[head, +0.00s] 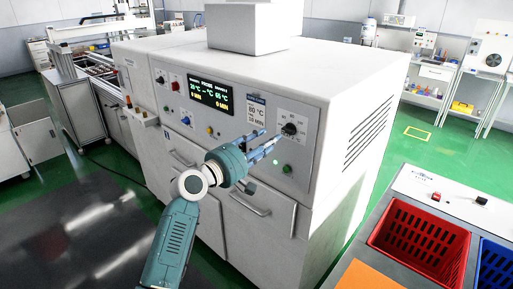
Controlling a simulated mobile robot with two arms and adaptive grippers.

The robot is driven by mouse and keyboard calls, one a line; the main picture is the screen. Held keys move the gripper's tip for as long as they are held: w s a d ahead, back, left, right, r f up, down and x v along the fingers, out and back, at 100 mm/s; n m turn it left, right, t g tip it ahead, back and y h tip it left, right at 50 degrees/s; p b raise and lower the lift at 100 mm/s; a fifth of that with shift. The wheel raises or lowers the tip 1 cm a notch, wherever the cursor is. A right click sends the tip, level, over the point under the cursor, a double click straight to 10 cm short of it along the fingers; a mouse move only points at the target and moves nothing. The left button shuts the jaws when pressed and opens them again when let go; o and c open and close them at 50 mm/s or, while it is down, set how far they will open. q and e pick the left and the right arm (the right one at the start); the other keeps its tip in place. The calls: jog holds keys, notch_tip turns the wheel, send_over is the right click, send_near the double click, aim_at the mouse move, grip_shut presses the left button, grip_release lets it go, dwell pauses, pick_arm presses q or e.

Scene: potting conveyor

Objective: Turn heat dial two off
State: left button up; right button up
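A black dial (290,129) sits on a white label plate at the right of the white machine's (318,110) front panel. A second dark dial (160,78) is at the panel's far left. I cannot read which is heat dial two, nor the dial settings. My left gripper (274,142) is in front of the panel, just left of and below the right dial. Its blue-grey fingers point toward that dial and look spread and empty. They appear apart from the dial. My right gripper is not in view.
The panel also carries a lit display (210,93), a green button (287,169) and a yellow button (210,131). Drawer handles (250,204) stick out below. A bench with a red crate (418,240) and a blue crate (496,268) stands at right. Green floor is clear between.

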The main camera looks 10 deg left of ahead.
pick_arm(q)
jog(key=v, duration=0.4)
jog(key=shift+s+a, duration=0.1)
jog(key=shift+s, duration=0.1)
